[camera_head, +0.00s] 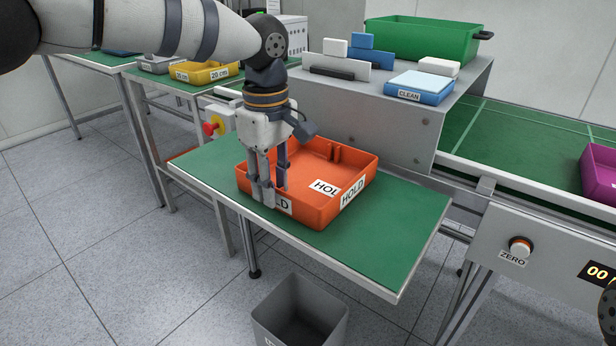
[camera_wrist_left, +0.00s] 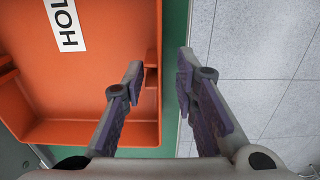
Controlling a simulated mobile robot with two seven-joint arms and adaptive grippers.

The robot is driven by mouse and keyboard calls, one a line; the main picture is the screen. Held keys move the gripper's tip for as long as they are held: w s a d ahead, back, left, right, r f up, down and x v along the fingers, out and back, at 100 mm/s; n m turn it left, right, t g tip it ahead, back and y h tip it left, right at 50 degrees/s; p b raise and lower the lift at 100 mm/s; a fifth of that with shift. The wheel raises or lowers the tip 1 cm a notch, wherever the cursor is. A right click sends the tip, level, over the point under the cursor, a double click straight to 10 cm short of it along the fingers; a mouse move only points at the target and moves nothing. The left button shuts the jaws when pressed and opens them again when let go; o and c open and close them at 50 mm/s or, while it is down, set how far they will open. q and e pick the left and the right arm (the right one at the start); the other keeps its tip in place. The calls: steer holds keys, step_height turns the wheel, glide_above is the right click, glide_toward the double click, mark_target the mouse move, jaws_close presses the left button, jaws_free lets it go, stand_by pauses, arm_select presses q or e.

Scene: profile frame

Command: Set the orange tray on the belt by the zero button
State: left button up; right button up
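The orange tray (camera_head: 318,210), with HOLD labels, lies on the green-topped side table (camera_head: 390,225); its inside fills the left of the left wrist view (camera_wrist_left: 95,80). My left gripper (camera_head: 273,196) points down at the tray's left wall. In the left wrist view its fingers (camera_wrist_left: 162,75) are apart, one over the tray's inside and one outside, with the wall between them. I see no clear contact with the wall. The ZERO button (camera_head: 520,247) is on the grey panel at right, below the green belt (camera_head: 500,140). My right gripper is not in view.
A magenta bin (camera_head: 600,172) sits on the belt at the right edge. A grey housing (camera_head: 385,120) carrying a blue CLEAN tray (camera_head: 422,87) and green crate (camera_head: 425,38) stands behind the table. A grey bin (camera_head: 300,312) is on the floor in front. A red knob (camera_head: 211,128) is left.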

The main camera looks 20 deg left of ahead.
arm_select(q)
step_height(320, 180, down, 2)
jaws_close()
steer(key=shift+r, duration=0.15)
